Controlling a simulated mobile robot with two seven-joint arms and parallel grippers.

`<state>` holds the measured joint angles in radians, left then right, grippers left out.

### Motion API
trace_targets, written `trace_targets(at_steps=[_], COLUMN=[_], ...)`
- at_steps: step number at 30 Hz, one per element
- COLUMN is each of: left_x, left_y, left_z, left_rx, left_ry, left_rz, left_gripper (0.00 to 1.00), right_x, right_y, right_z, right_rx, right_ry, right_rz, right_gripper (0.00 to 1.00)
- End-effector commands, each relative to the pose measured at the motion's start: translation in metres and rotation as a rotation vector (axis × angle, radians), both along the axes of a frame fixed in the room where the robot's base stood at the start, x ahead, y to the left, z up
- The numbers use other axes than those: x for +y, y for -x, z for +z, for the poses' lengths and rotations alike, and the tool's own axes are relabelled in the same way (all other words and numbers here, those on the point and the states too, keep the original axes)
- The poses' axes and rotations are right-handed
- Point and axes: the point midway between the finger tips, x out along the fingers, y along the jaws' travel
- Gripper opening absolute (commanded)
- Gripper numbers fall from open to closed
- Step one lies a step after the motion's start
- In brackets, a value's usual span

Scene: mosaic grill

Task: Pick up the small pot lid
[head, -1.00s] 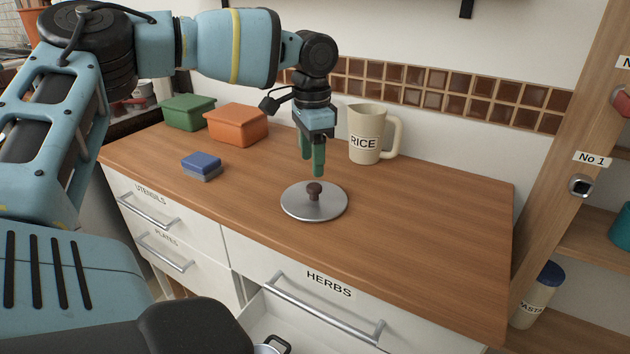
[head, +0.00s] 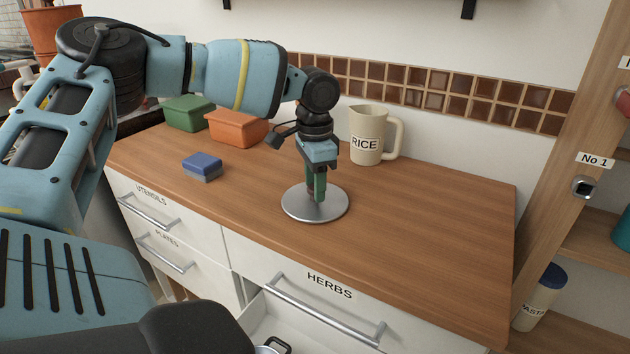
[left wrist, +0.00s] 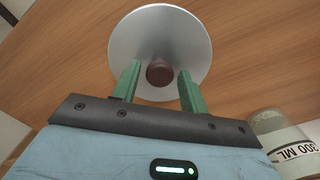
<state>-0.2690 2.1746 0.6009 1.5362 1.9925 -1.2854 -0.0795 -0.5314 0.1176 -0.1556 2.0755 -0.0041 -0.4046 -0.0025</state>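The small pot lid (head: 332,211) is a round silver disc lying flat on the wooden counter. Its brown knob (left wrist: 159,72) shows in the left wrist view, where the lid's disc (left wrist: 160,28) also shows. My left gripper (head: 316,196) points down over the middle of the lid. In the left wrist view its green fingers (left wrist: 157,78) are apart, one on each side of the knob, with gaps visible. In the head view the fingers mostly hide the knob. My right gripper is not in view.
A cream RICE jug (head: 368,137) stands behind the lid. A blue and grey sponge (head: 202,166), an orange box (head: 236,127) and a green box (head: 188,112) are to the left. The HERBS drawer (head: 318,318) is open below. The counter's right side is clear.

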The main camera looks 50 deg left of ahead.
Motion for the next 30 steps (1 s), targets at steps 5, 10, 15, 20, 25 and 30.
trace_targets(at_steps=[5,10,15,20,25,30], left_x=[0.000,0.000,0.000,0.000,0.000,-0.008], left_y=[0.000,0.000,0.000,0.000,-0.001,0.007], left_z=[0.000,0.001,0.001,0.006,0.023,0.037], left_rx=[0.000,-0.001,-0.001,-0.002,-0.004,0.000], left_ry=[0.000,0.000,0.000,0.001,-0.001,0.001], left_rz=[0.000,0.000,0.000,0.000,0.000,-0.005], left_gripper=[0.20,0.03,0.03,0.03,0.03,0.03], right_x=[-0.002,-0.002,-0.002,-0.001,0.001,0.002], right_y=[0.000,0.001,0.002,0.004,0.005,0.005], right_z=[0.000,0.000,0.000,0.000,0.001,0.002], right_rx=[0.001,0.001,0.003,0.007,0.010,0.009], right_ry=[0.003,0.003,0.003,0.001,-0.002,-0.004], right_rz=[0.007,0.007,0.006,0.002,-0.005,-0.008], right_gripper=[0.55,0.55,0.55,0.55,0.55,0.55])
